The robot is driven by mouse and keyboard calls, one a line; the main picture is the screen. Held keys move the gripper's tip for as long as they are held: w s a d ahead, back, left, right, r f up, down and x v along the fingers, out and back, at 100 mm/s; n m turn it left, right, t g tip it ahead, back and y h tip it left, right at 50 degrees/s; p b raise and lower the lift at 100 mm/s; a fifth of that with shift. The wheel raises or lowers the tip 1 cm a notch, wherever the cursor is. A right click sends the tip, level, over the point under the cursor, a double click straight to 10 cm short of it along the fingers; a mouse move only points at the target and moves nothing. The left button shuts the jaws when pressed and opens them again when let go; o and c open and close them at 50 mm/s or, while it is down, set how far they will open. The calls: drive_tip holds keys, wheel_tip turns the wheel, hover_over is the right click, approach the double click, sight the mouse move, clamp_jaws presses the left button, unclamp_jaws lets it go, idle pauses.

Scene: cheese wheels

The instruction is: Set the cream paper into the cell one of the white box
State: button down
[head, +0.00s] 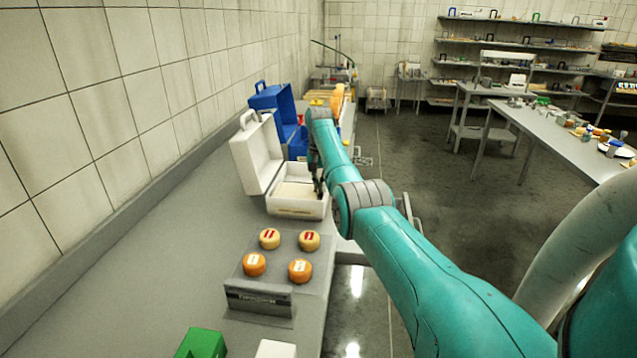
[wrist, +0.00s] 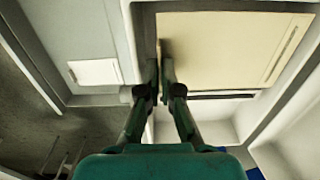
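The white box (head: 308,209) stands open on the grey counter, its lid (head: 258,155) tilted up on the left. A flat cream sheet, which looks like the cream paper (wrist: 225,50), lies inside the box and fills much of one compartment. Cream also shows inside the box in the head view (head: 295,190). My gripper (head: 319,187) points down into the box at its right side. In the wrist view my gripper's fingertips (wrist: 160,72) are close together at the left edge of the cream sheet. Whether they pinch that edge is not clear.
A grey display stand (head: 258,298) with several small cheese wheels (head: 300,270) is in front of the box. A blue case (head: 275,100) stands open behind it. A green block (head: 202,343) is at the near edge. The counter left of the stand is clear.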

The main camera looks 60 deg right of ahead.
idle(0.4)
drive_tip(key=c, duration=1.2)
unclamp_jaws()
drive_tip(key=shift+c, duration=0.2)
wheel_tip(320, 180, up, 12)
drive_tip(key=shift+s, duration=0.15)
